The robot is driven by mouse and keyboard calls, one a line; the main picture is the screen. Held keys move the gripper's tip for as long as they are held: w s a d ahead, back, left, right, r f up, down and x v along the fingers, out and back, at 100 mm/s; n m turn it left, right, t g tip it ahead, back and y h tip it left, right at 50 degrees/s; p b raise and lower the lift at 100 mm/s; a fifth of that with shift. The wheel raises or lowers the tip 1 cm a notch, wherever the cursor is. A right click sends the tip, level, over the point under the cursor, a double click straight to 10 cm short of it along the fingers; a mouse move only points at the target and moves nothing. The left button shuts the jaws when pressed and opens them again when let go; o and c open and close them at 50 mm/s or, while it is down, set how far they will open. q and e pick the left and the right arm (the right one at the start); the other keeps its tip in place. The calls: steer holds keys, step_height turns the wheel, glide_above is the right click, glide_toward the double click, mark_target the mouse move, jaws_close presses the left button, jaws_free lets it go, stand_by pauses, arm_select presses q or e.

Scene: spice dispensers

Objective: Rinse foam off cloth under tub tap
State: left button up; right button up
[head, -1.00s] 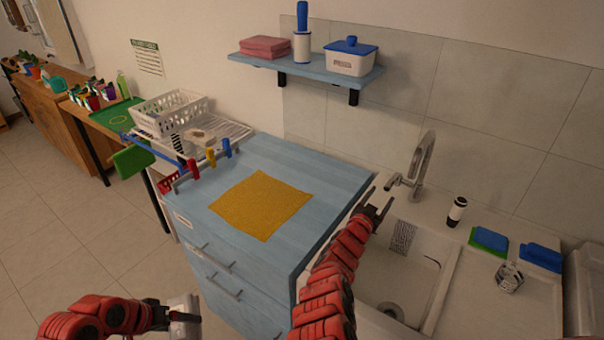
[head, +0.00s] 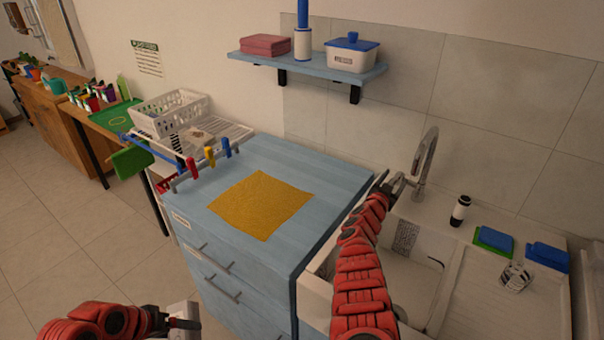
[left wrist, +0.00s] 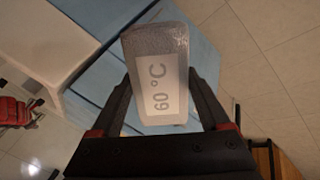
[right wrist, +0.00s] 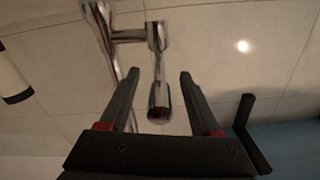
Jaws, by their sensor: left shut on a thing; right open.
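My left gripper (head: 186,318) is at the lower left of the head view, shut on a pale grey block-like thing (left wrist: 158,75) with a white "60 °C" label. I cannot tell whether it is the cloth. My right gripper (head: 385,182) is open beside the chrome tap (head: 427,160). In the right wrist view, a rounded metal part of the tap (right wrist: 158,95) appears between its fingers, with no visible grip. A flat mustard-yellow cloth (head: 260,204) lies on the blue counter. The white tub (head: 450,260) is partly hidden by my right arm. No running water or foam shows.
A small black-and-white bottle (head: 460,211), blue and green sponges (head: 494,239) and a clear glass (head: 515,276) stand right of the tub. A shelf (head: 310,75) hangs above.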

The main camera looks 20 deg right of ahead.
jaws_close()
stand_by(0.4)
stand_by(1.1)
